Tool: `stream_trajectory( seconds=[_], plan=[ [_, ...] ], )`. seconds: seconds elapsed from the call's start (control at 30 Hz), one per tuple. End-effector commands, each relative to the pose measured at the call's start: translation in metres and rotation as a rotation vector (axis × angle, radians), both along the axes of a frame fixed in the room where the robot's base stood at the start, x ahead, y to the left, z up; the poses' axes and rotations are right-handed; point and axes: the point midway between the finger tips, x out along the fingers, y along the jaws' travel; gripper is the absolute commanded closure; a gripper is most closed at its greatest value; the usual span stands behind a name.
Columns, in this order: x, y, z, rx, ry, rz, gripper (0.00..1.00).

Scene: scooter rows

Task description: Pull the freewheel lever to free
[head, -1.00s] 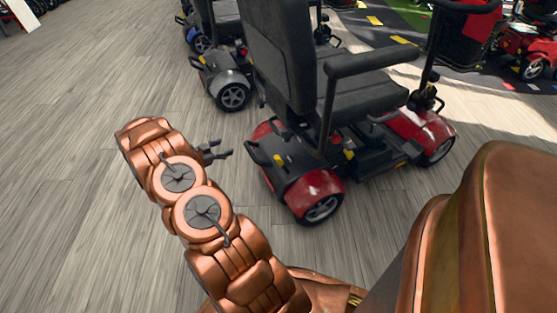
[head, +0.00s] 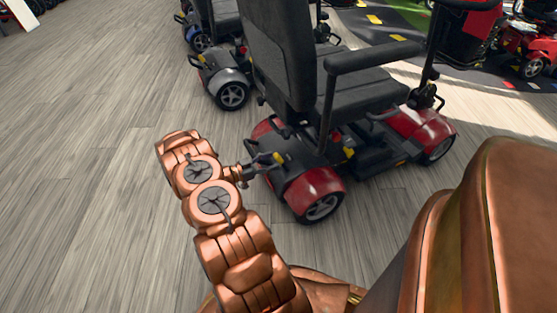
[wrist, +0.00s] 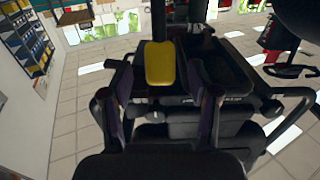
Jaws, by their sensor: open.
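The freewheel lever (wrist: 160,63) has a yellow end and stands at the rear of the red and black scooter (head: 315,187). In the head view a small yellow part (head: 278,158) shows just beyond my gripper (head: 262,166). In the wrist view my gripper (wrist: 161,84) is open, with one dark finger on each side of the lever's yellow end. I cannot tell whether either finger touches it. The lever's base is hidden behind dark parts.
The scooter's black seat (head: 362,98) and armrest rise close to the right of my gripper. A grey scooter (head: 228,78) stands behind. A second yellow part (head: 349,153) shows on the near scooter. The wooden floor (head: 80,170) at left is clear.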

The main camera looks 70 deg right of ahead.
Motion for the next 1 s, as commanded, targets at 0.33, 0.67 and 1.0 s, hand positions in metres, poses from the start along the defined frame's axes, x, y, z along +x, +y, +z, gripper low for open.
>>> stream_trajectory(
  seconds=[0.33,0.67,1.0],
  plan=[
    [-0.020,-0.023,-0.001,-0.001,-0.004,0.000,0.40],
    [-0.023,-0.027,0.000,0.000,-0.003,0.000,0.40],
    [-0.023,-0.026,0.000,0.000,-0.003,0.000,0.65]
  ],
)
